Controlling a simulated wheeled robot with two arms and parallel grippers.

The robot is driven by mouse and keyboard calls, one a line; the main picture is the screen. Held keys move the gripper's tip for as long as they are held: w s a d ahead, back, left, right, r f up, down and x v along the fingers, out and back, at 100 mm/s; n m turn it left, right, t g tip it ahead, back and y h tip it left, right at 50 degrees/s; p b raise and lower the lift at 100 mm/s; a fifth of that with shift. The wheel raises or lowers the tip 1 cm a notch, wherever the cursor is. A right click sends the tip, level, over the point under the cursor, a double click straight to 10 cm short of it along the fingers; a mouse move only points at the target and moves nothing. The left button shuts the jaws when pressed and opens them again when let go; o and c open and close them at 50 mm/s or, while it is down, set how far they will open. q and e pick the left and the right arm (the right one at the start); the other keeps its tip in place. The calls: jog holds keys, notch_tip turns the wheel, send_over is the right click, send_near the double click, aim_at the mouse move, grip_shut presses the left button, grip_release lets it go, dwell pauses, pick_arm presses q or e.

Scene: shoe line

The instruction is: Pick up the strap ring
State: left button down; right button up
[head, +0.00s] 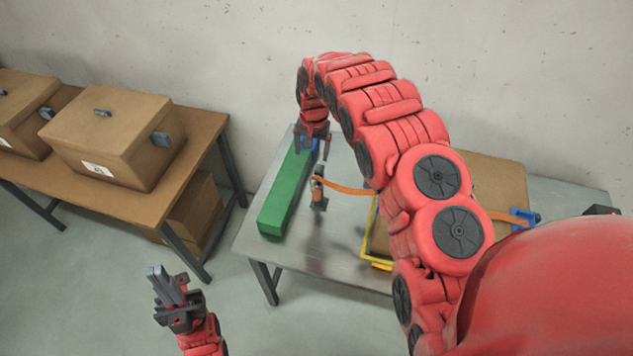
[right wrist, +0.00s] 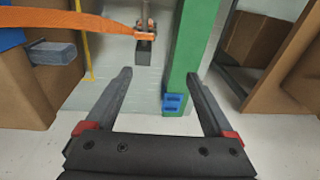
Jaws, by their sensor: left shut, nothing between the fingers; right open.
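An orange strap (head: 345,188) runs from behind my right arm to a small holder with a dark grey block (head: 318,201) beside the green beam. The strap (right wrist: 60,18) also ends at this block (right wrist: 143,52) in the right wrist view; I cannot clearly make out a separate ring there. My right gripper (head: 312,142) is open over the far end of the green beam (head: 284,195). A blue piece (right wrist: 174,103) on the beam's end shows between its fingers (right wrist: 157,76), not gripped. My left gripper (head: 163,277) is shut and empty, low in front of the tables.
The grey metal table (head: 310,253) carries the beam and a cardboard box (head: 490,180) with a yellow frame (head: 368,228) beside it. A blue clamp (head: 524,217) holds the strap's other side. A brown table (head: 110,200) with boxes (head: 118,135) stands left, across a floor gap.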

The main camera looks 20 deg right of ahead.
aim_at(317, 177)
jog(key=shift+g, duration=0.6)
jog(key=s+f+b, duration=0.1)
jog(key=f+b, duration=0.1)
jog(key=s+f+b, duration=0.1)
jog(key=f+b, duration=0.1)
jog(key=b, duration=0.1)
jog(key=f+b, duration=0.2)
jog(key=b, duration=0.1)
jog(key=shift+s+d+f, duration=0.15)
jog(key=shift+s+d, duration=0.25)
notch_tip(317, 177, down, 3)
jog(key=shift+r+p, duration=0.1)
jog(key=shift+p, duration=1.15)
jog(key=shift+s+f, duration=0.1)
jog(key=shift+f, duration=0.45)
notch_tip(317, 177, down, 3)
jog(key=p, duration=0.2)
jog(key=shift+a+r+p, duration=0.1)
jog(key=shift+r+p, duration=0.1)
jog(key=shift+p, duration=0.2)
jog(key=shift+f, duration=1.3)
jog(key=shift+c, duration=0.3)
